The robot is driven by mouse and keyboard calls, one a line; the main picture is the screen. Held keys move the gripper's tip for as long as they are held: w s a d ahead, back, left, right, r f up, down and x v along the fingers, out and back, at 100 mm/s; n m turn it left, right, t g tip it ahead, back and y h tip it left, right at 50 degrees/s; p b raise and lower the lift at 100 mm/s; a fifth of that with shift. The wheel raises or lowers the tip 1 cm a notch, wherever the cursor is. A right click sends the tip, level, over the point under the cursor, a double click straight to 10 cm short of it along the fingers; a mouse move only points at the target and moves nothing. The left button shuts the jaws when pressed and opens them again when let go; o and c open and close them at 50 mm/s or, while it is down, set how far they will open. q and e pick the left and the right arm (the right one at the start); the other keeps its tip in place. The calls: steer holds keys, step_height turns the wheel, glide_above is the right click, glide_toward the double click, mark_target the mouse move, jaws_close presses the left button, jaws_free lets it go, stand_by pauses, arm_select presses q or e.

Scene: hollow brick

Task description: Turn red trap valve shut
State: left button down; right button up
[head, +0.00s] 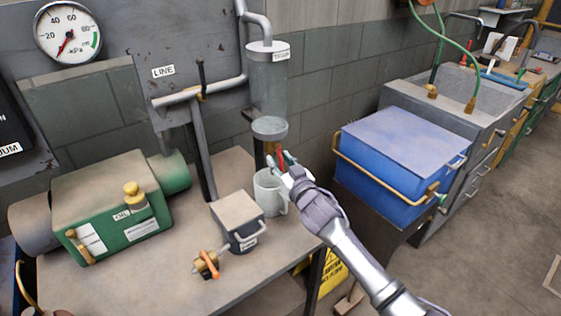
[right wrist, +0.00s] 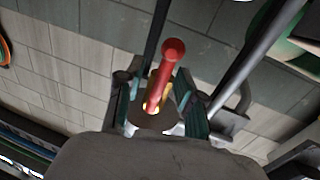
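The grey trap cylinder (head: 268,85) with a TRAP label hangs on the pipe at the back wall. Below it is the red valve handle (head: 280,159), partly hidden by my right gripper (head: 279,162). In the right wrist view the red handle (right wrist: 167,65) points toward the camera, between the two fingers of the right gripper (right wrist: 158,95). The fingers stand apart on either side of it, with gaps visible; no contact is clear. A brass-coloured part shows behind the handle. My left gripper is not in view.
A grey mug (head: 267,192) stands on the table (head: 160,275) just below the trap. A small lidded box (head: 238,222), an orange-handled brass valve (head: 208,264) and a green pump (head: 112,205) are nearby. A blue cooler (head: 400,150) stands to the right.

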jaws_close()
stand_by(0.5)
steer(key=m+p, duration=0.2)
steer(key=a+m+p, duration=0.1)
steer(key=p, duration=0.1)
steer(key=shift+s+r+m+g, duration=0.3)
steer(key=shift+s+r+g, duration=0.05)
steer(key=shift+s+g, duration=0.05)
steer(key=shift+s+a+r+m+g+y+p, duration=0.4)
steer(key=shift+m+p, duration=0.6)
steer(key=shift+m, duration=1.05)
steer(key=shift+s+a+r+m+g+y+p, duration=0.15)
steer(key=shift+a+r+m+g+p, duration=0.4)
steer(key=shift+m, duration=1.45)
steer(key=shift+s+a+r+m+g+y+p, duration=0.25)
steer(key=shift+r+m+g+p, duration=0.35)
steer(key=shift+m+p, duration=1.15)
steer(key=shift+r+m+b, duration=0.2)
steer(key=shift+m+b, duration=0.15)
steer(key=shift+m, duration=0.05)
